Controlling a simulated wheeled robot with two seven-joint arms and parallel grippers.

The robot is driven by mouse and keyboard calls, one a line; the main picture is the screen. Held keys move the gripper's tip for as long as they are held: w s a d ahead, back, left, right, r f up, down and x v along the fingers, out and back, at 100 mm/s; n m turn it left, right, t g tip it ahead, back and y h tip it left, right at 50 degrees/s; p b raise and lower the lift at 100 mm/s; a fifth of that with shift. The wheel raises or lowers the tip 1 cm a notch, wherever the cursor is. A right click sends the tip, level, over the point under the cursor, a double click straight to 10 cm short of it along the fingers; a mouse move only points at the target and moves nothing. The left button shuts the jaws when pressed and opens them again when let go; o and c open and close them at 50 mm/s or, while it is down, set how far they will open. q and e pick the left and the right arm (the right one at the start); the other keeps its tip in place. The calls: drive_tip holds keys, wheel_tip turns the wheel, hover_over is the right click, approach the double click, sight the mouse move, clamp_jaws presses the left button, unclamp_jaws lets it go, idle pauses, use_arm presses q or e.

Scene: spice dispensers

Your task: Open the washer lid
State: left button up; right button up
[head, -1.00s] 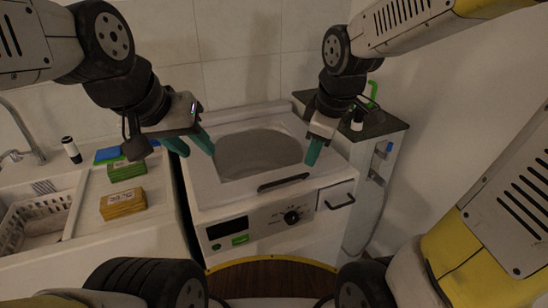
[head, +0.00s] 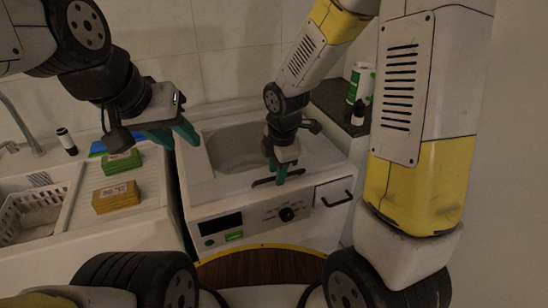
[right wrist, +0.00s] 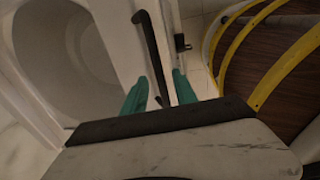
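The white washer (head: 262,218) stands in the middle of the head view. Its top lid (head: 203,170) lies flat, with a grey rounded window (head: 232,148) and a dark bar handle (head: 262,184) along the front edge. My right gripper (head: 279,176) points down at this handle. In the right wrist view the handle (right wrist: 150,45) runs between the two green fingers (right wrist: 165,85), which are apart; contact cannot be told. My left gripper (head: 176,136) is open and empty above the washer's left rear side.
A counter on the left holds a green box (head: 122,162), a yellow box (head: 117,197) and a white basket (head: 35,212). A dark shelf (head: 340,110) with bottles stands behind right. A control panel (head: 262,222) is on the washer's front.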

drive_tip(key=shift+f, duration=0.15)
clamp_jaws()
idle(1.4)
